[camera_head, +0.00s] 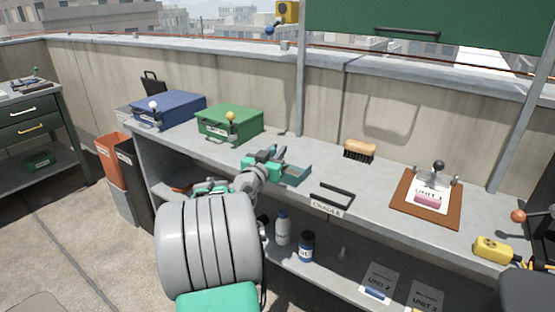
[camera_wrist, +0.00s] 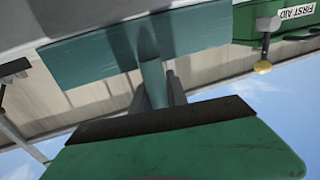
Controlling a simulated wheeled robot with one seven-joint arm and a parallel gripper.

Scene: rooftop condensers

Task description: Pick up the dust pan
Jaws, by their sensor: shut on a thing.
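The teal dust pan (camera_head: 291,174) is at the middle of the grey bench, its pan part to the right of my gripper (camera_head: 268,160). In the wrist view, the wide pan (camera_wrist: 140,45) spans the upper middle and its narrow handle (camera_wrist: 153,82) runs down between my fingers. My gripper (camera_wrist: 158,92) is shut on the handle, one finger on each side. The handle's near end is hidden by my gripper. I cannot tell whether the pan touches the bench top or hangs just above it.
A green first aid box (camera_head: 230,124) and a blue box (camera_head: 169,110) stand behind to the left. Bottles (camera_head: 283,228) stand on the lower shelf.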

